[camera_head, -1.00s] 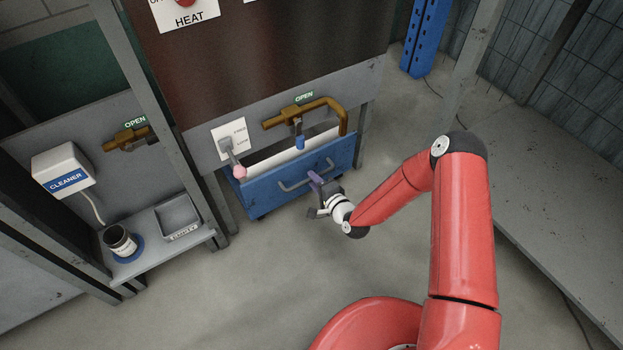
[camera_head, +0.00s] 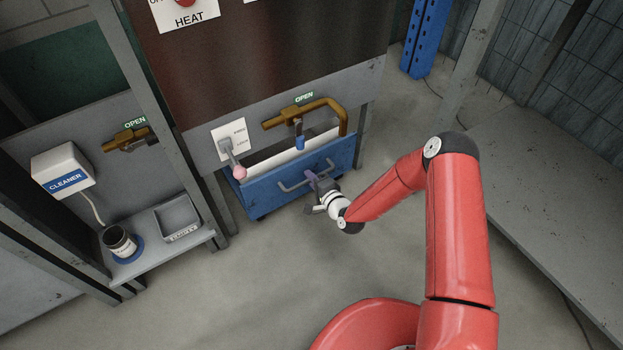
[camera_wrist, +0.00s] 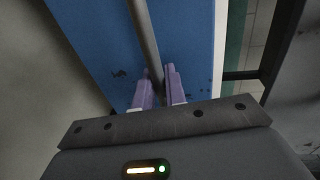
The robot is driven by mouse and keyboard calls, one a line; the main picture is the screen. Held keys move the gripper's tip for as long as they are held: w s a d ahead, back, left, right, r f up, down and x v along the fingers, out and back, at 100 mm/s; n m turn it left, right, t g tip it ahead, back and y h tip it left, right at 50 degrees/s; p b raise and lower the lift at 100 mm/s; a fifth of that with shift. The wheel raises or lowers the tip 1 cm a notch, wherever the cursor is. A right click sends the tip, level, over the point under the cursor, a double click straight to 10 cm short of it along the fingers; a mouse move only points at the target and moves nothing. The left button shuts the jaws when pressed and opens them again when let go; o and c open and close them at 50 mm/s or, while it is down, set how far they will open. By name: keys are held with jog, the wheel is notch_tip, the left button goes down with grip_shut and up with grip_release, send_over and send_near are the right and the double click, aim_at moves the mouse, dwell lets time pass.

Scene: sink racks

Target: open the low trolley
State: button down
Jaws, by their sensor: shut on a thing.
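The low trolley (camera_head: 262,197) is a blue box on small wheels, under the dark panel marked HEAT. It stands mostly beneath the grey frame, with its blue front facing me. A grey bar handle (camera_head: 294,187) runs across that front; it also shows in the wrist view (camera_wrist: 146,38). My gripper (camera_head: 314,177) is at the right part of the handle. In the wrist view its purple fingers (camera_wrist: 159,86) are on either side of the bar, shut on it. The fingertips partly hide the bar there.
A brass pipe (camera_head: 327,104) with a blue-tipped valve hangs over the trolley. A lever with a pink knob (camera_head: 239,172) is near its left end. A shelf (camera_head: 148,250) with a can and a grey tray stands at left. The floor before the trolley is clear.

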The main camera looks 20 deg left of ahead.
jog(key=f+v, duration=0.1)
jog(key=v, duration=0.7)
jog(key=f+b+v, duration=0.1)
jog(key=f+v, duration=0.1)
jog(key=v, duration=0.7)
jog(key=shift+s+d+f, duration=0.3)
jog(key=shift+s+d, duration=0.05)
jog(key=shift+s, duration=0.05)
jog(key=c, duration=1.5)
grip_release()
jog(key=shift+c, duration=0.2)
jog(key=v, duration=0.7)
jog(key=shift+s+d, duration=0.3)
jog(key=shift+r, duration=0.1)
